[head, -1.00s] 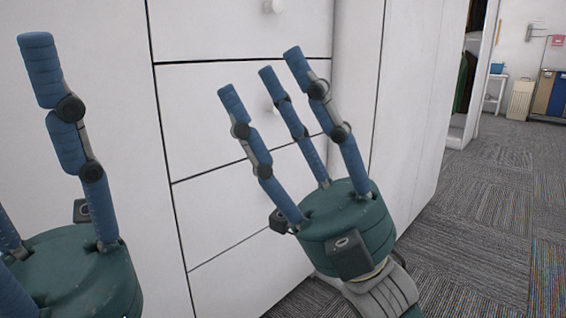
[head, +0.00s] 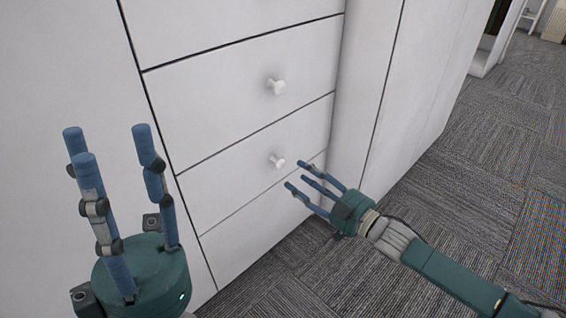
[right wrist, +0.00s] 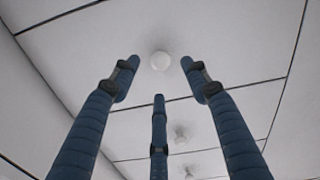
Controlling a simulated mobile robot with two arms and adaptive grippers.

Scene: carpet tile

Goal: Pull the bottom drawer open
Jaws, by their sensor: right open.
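The bottom drawer (head: 235,182) is a white front, flush with the cabinet, with one small round white knob (head: 277,161). My right gripper (head: 299,175) is open and empty, just right of and slightly below this knob, its fingers pointing toward the cabinet. In the right wrist view the knob (right wrist: 161,61) shows ahead of the three spread fingers, with no finger closed around it. Whether any finger touches the drawer front, I cannot tell. My left gripper (head: 105,143) is open and empty, raised at the left, away from the knob.
Another white drawer (head: 215,100) with a knob (head: 277,87) is directly above, also flush. A plain white panel (head: 235,245) runs below the bottom drawer to the floor. Grey carpet (head: 460,200) is clear to the right.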

